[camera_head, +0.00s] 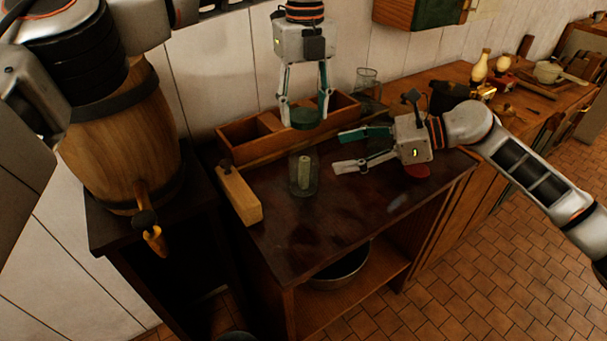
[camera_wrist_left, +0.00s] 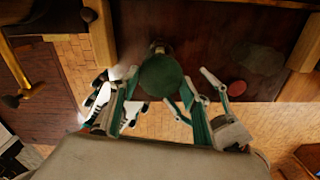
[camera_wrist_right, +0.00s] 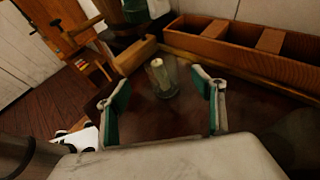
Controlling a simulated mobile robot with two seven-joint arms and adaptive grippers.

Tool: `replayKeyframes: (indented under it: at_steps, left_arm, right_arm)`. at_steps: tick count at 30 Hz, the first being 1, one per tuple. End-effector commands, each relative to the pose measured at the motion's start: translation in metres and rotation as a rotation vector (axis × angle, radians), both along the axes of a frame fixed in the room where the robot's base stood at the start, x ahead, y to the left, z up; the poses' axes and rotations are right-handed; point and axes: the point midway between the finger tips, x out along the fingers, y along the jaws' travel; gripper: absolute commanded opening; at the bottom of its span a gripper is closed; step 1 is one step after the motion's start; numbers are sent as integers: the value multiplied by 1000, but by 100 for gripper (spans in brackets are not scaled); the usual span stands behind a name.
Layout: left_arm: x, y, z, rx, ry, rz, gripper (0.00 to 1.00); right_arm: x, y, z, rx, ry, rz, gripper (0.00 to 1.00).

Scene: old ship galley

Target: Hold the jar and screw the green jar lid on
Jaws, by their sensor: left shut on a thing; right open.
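The clear glass jar (camera_head: 303,176) stands upright on the dark counter with a pale stick-like thing inside. It also shows in the right wrist view (camera_wrist_right: 163,80), ahead of my open fingers. My left gripper (camera_head: 305,108) points down and is shut on the green jar lid (camera_head: 305,119), held above the jar with a gap between them. The lid (camera_wrist_left: 162,77) hides part of what lies below it in the left wrist view. My right gripper (camera_head: 348,150) is open and empty, pointing left at the jar from its right side, apart from it.
A wooden divided box (camera_head: 252,138) stands behind the jar against the wall. A wooden block (camera_head: 239,195) lies left of the jar. A red lid (camera_head: 417,171) lies right, by my right gripper. A barrel (camera_head: 122,145) is far left. The counter's front is clear.

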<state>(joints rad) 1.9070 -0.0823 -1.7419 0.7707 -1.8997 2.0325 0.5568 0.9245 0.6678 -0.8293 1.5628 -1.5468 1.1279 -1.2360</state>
Motion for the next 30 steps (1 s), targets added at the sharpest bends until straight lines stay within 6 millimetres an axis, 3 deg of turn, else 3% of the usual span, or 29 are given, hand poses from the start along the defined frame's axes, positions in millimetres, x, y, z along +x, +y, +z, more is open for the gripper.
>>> replayKeyframes:
  at_steps: [15, 21, 30]
  left_arm:
    - [0, 0, 0, 0, 0, -1, 36]
    - [0, 0, 0, 0, 0, -1, 36]
    - [0, 0, 0, 0, 0, -1, 36]
  right_arm:
    - [15, 79, -32, 3, 3, 1, 68]
    - [18, 93, -39, 1, 2, 0, 68]
    - [19, 95, -40, 0, 2, -1, 68]
